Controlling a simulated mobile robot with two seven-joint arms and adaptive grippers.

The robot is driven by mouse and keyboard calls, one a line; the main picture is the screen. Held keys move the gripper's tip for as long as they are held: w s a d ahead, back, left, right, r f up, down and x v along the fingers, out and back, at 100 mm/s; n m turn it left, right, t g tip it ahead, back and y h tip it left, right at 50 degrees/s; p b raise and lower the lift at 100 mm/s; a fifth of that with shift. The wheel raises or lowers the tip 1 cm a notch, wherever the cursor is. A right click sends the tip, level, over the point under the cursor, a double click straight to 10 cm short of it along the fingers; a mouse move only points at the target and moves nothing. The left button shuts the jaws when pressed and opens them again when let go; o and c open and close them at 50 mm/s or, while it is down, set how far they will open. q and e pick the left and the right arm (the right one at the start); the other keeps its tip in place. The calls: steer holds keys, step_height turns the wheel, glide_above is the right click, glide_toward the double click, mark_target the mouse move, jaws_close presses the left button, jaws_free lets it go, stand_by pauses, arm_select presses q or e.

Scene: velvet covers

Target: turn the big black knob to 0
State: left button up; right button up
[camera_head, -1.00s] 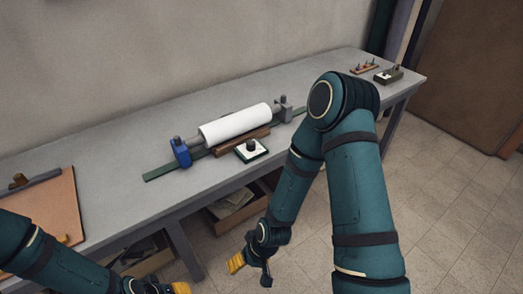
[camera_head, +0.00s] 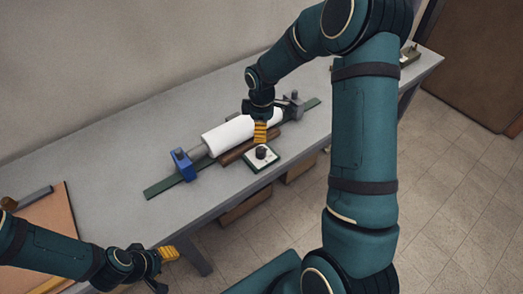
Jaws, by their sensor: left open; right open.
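The big black knob (camera_head: 261,152) sits on a small white plate with a green edge (camera_head: 252,165), on the grey bench near its front edge. My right gripper (camera_head: 260,133), with yellow fingers, hangs just above and behind the knob in the picture. It is open, and I cannot tell whether it touches the knob. Any mark or number on the plate is too small to read. My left gripper (camera_head: 168,262) is open and empty, low at the left in front of the bench edge.
A white roller (camera_head: 228,136) lies behind the knob between a blue clamp (camera_head: 182,164) and a grey clamp (camera_head: 293,104), on a green rail (camera_head: 165,184). A brown board (camera_head: 65,217) lies at the left. The bench between board and rail is clear.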

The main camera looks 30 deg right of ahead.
mark_target(262, 150)
step_height(262, 150, down, 11)
steer(key=shift+w+f+b, duration=0.1)
steer(key=shift+b, duration=0.7)
steer(key=c, duration=1.2)
